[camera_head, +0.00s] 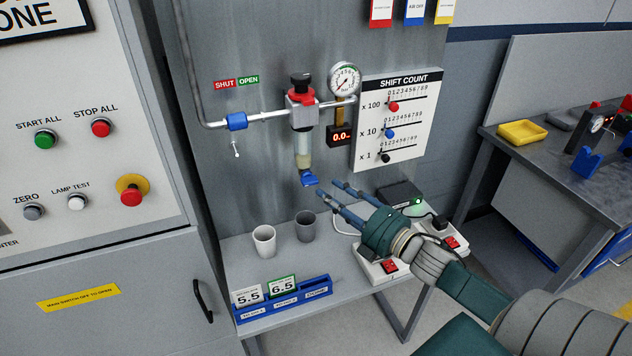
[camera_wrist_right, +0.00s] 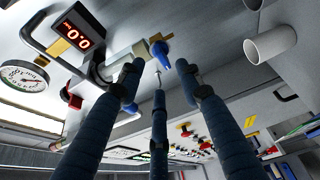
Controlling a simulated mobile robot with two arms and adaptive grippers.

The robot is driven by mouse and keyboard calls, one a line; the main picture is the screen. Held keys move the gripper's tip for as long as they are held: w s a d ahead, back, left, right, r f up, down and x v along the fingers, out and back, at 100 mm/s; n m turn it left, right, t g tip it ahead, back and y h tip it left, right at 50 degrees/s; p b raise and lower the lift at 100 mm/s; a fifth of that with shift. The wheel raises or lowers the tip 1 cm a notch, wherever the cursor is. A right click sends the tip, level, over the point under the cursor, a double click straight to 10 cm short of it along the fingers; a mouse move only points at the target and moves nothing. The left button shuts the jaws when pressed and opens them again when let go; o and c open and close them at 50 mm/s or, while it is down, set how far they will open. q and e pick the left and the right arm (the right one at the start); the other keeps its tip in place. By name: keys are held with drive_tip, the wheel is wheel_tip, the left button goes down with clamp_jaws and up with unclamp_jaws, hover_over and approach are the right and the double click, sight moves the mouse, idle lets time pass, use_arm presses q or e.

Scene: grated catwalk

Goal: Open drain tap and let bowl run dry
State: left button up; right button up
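The filter bowl (camera_head: 303,150) hangs below the red-collared regulator (camera_head: 301,97) on the grey panel. Its lower part looks yellowish; I cannot make out a liquid level. The blue drain tap (camera_head: 308,179) is at the bowl's bottom. My right gripper (camera_head: 328,188) reaches in from the right, its fingers spread and empty, with the tips just right of the tap. In the right wrist view the tap (camera_wrist_right: 161,55) lies beyond the fingertips, between the two outer fingers of the gripper (camera_wrist_right: 158,75). Contact cannot be told. My left gripper is out of view.
A white cup (camera_head: 264,242) and a grey cup (camera_head: 306,226) stand on the shelf below. A pressure gauge (camera_head: 344,79), a red-lit display (camera_head: 340,136) and the shift count board (camera_head: 397,120) are right of the bowl. A blue valve (camera_head: 236,121) sits on the pipe.

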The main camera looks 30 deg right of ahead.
sight(313, 182)
drive_tip(key=w, duration=0.2)
drive_tip(key=w+p, duration=0.1)
drive_tip(key=w, duration=0.1)
drive_tip(key=w+a, duration=0.1)
drive_tip(key=w, duration=0.1)
drive_tip(key=shift+w, duration=0.1)
clamp_jaws()
